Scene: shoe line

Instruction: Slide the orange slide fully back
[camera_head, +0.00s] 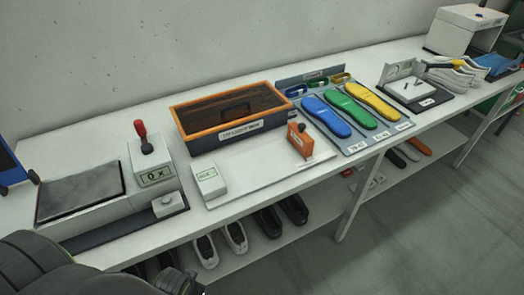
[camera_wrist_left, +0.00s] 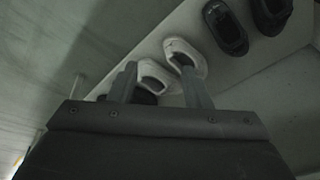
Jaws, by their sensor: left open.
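The orange slide (camera_head: 300,140) is a small upright orange block. It stands at the right end of a white base plate (camera_head: 255,176) that lies on the bench in front of an orange-rimmed dark box. A small white block with a green display (camera_head: 209,182) sits at the plate's left end. My left gripper (camera_wrist_left: 158,75) shows in the left wrist view with its two fingers apart and nothing between them. It faces shoes on the lower shelf, away from the slide. My right gripper is in neither view.
The orange-rimmed box (camera_head: 184,121) stands behind the plate. Blue, green and yellow insoles (camera_head: 345,109) lie on a grey board to the right. A red-handled lever device (camera_head: 152,170) stands to the left. White shoes (camera_wrist_left: 183,56) and black shoes (camera_wrist_left: 226,28) sit on the shelf below.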

